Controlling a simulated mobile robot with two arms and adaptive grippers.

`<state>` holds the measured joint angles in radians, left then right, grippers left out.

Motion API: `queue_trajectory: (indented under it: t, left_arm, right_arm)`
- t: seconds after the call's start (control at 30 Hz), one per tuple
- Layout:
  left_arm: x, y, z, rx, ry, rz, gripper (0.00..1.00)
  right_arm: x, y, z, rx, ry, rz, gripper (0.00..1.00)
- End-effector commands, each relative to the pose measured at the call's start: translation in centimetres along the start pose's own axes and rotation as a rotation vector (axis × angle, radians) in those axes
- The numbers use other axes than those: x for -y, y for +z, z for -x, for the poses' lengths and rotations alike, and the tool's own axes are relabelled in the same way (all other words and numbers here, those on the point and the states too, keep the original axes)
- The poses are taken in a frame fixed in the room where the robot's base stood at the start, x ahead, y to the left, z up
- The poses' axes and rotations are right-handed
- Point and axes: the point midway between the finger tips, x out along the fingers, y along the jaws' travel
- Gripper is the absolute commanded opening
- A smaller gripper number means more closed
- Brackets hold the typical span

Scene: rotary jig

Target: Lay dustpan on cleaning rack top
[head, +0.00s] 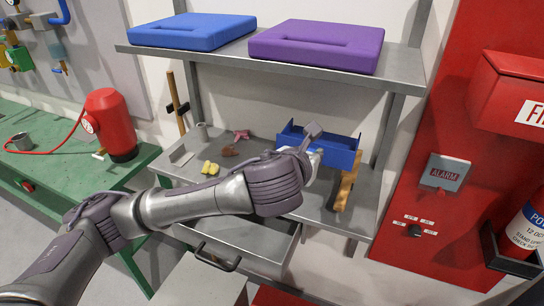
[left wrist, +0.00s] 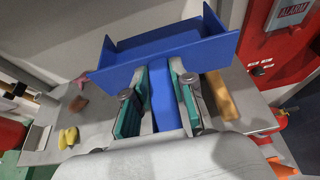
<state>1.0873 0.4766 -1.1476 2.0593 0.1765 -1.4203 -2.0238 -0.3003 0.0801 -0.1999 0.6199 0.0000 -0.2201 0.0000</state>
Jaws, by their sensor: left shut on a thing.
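The blue dustpan (head: 340,157) is at the right of the metal rack's lower surface in the head view. In the left wrist view, the dustpan (left wrist: 165,50) has its wide pan pointing away and its handle between my finger pads. My left gripper (left wrist: 160,95) is shut on that handle; in the head view the gripper (head: 308,148) is partly hidden by my own arm. I cannot tell whether the dustpan touches the surface beneath it. The rack's top shelf (head: 400,80) is above and carries a blue pad (head: 192,30) and a purple pad (head: 318,44). My right gripper is not in view.
A wooden-handled tool (head: 345,185) lies beside the dustpan. A drawer (head: 240,245) stands open below. A red alarm panel is at right, a green bench (head: 60,170) at left.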

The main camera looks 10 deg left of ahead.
Motion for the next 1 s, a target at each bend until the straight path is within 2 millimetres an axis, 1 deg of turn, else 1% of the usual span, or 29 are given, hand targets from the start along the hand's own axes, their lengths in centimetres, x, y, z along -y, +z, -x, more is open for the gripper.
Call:
queue_trajectory:
  t: [0.07,0.17,0.4,0.5,0.6,0.77,0.9,1.0]
  left_arm:
    - [-0.6,-0.1,-0.1,0.001,0.002,0.001,0.00]
    - [-2.2,-0.9,-0.4,-0.001,0.006,0.001,0.00]
    - [-7.8,-3.9,-1.7,-0.003,0.008,-0.001,0.00]
    - [-9.7,-5.0,-2.2,-0.002,0.006,-0.001,0.00]
    - [-11.0,-5.8,-2.6,-0.001,0.004,0.000,0.00]
    - [-11.7,-6.5,-2.9,0.001,0.000,0.000,0.00]
    - [-11.7,-8.5,-3.6,-0.003,0.000,0.001,0.00]
    - [-11.6,-9.5,-4.2,0.000,0.000,0.000,0.00]
  right_arm:
    - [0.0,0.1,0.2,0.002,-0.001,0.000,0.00]
    - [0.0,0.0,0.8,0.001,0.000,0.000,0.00]
    - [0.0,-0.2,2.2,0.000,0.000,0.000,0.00]
    - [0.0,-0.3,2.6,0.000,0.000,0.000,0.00]
    - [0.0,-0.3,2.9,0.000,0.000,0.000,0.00]
    - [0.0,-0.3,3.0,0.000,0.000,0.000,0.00]
    - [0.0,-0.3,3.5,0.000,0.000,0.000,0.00]
    - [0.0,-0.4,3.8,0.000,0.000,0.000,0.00]
